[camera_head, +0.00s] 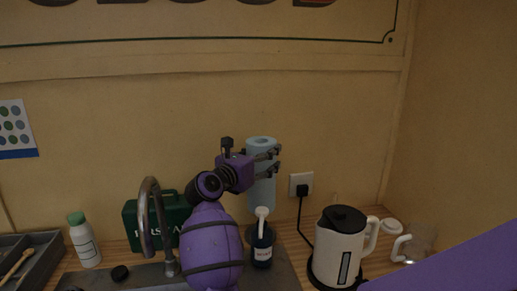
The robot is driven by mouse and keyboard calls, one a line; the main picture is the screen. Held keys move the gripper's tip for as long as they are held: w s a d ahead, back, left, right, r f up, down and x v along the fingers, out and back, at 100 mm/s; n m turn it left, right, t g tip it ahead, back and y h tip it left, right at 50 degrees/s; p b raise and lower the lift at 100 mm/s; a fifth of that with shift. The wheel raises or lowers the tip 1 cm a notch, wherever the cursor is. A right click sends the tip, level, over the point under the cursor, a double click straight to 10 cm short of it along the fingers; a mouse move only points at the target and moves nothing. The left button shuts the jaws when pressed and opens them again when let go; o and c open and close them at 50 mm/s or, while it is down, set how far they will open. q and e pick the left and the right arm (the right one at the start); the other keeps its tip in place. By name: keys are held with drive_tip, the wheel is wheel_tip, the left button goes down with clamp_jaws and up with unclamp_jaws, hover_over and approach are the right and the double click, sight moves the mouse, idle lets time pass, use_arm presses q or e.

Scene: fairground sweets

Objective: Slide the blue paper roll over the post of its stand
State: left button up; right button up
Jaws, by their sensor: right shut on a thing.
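The light blue paper roll (261,196) is upright near the back wall, with the open hole in its top end showing. My right gripper (273,162) is shut on the upper part of the roll, its fingers reaching across from the left. The roll's lower end is partly behind a pump bottle. I cannot make out the stand or its post, and no post shows above the roll. My left gripper is not in view.
The dark pump bottle (262,250) stands in front of the roll. A tap (158,215) and green box (131,226) are left of my arm. A white kettle (340,247) stands right, its cable running to a wall socket (300,180). A green-capped bottle (84,243) stands far left.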

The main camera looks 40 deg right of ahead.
drive_tip(key=shift+f+b, duration=0.75)
drive_tip(key=shift+f, duration=1.55)
drive_tip(key=o, duration=1.8)
drive_tip(key=v, duration=0.7)
drive_tip(key=shift+s+a, duration=0.15)
drive_tip(key=shift+a, duration=0.15)
